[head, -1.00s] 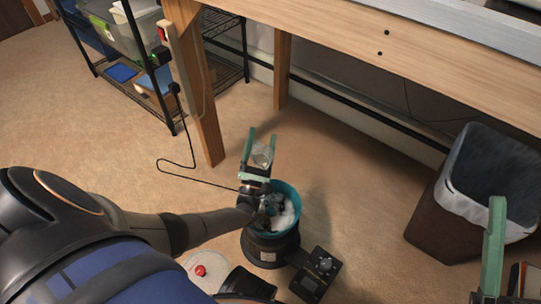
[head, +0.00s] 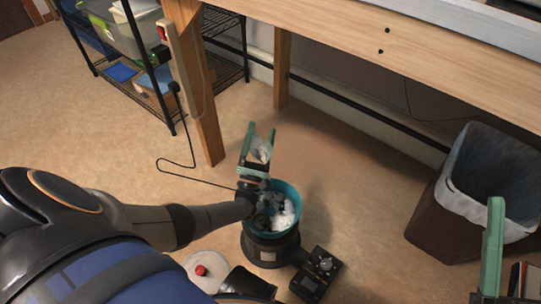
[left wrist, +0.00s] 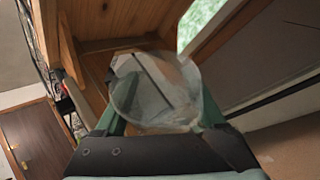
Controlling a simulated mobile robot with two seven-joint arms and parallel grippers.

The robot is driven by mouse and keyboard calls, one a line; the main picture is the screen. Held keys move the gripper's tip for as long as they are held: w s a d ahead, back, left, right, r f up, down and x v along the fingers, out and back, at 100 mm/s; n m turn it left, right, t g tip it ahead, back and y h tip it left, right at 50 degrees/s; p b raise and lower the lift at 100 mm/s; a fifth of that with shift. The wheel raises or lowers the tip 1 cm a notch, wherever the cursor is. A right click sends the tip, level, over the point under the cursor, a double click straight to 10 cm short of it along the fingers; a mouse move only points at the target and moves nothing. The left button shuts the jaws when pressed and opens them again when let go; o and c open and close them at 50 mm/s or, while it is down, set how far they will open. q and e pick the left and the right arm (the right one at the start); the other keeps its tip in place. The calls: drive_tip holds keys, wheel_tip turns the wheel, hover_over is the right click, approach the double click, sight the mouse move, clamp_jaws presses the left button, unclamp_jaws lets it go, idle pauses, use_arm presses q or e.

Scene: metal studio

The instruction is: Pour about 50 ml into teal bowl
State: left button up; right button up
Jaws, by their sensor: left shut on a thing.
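The teal bowl (head: 295,197) sits on a dark round base in the head view, with white clumped stuff inside. My left wrist and arm hide part of its inside. My left gripper (head: 260,136) is above the bowl's far rim, shut on a clear cup (head: 262,151). In the left wrist view the clear cup (left wrist: 155,95) sits between the green fingers and looks tilted. How much it holds I cannot tell. A green finger of my right gripper (head: 493,245) shows at the lower right edge, well away from the bowl.
A black box with a knob (head: 318,272) stands right of the base. A white disc with a red knob (head: 200,270) lies to the left. A lined bin (head: 440,215) is at right. A wooden table (head: 420,60) and a wire shelf (head: 170,110) stand behind.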

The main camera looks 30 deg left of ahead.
use_arm(q)
drive_tip(key=shift+s+d+r+m+t+h+b, duration=0.15)
drive_tip(key=shift+r+m+t+h+b, duration=0.15)
drive_tip(key=shift+r+m+t+h, duration=0.3)
